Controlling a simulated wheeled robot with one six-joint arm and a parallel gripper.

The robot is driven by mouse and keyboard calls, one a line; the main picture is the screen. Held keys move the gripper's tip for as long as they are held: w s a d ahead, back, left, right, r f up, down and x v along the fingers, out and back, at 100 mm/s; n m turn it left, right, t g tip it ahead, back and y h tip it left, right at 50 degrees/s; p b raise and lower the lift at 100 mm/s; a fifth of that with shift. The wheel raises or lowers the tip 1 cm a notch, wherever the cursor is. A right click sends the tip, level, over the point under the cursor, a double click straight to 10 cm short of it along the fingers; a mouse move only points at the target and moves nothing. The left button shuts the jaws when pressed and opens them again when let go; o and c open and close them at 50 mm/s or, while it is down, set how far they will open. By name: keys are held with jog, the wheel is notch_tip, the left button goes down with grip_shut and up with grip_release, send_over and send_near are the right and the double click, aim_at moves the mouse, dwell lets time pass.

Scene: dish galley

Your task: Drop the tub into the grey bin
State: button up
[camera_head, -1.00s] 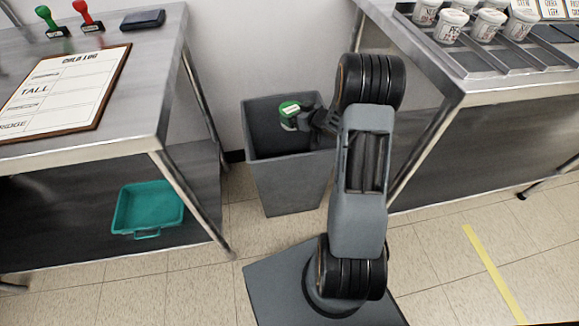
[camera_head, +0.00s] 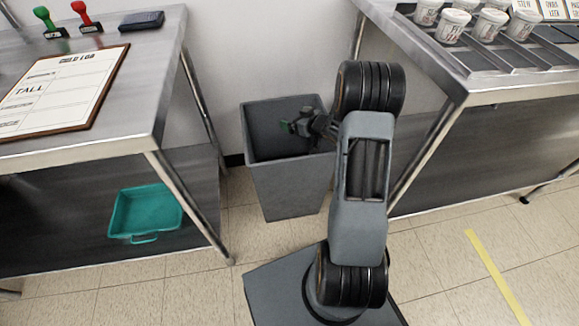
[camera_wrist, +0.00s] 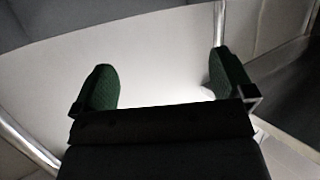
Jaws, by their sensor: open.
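The grey bin (camera_head: 290,190) stands on the floor between two steel tables in the head view. My gripper (camera_head: 287,126) is over the bin's opening, near its back right. In the wrist view my gripper (camera_wrist: 162,85) shows two green-padded fingers spread wide with nothing between them. The green-lidded tub does not show in either current view. The bin's floor is hidden by its front wall and my arm.
The left table (camera_head: 110,125) holds a clipboard (camera_head: 62,88), two stamps and a dark pad. A teal tray (camera_head: 146,212) sits on its lower shelf. The right table (camera_head: 478,97) holds several white tubs (camera_head: 453,26) in a rack. Yellow tape (camera_head: 495,275) marks the floor.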

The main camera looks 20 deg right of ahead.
jog(key=s+a+r+p, duration=0.3)
jog(key=s+r+p, duration=0.3)
jog(key=s+r, duration=0.6)
jog(key=shift+s, duration=0.85)
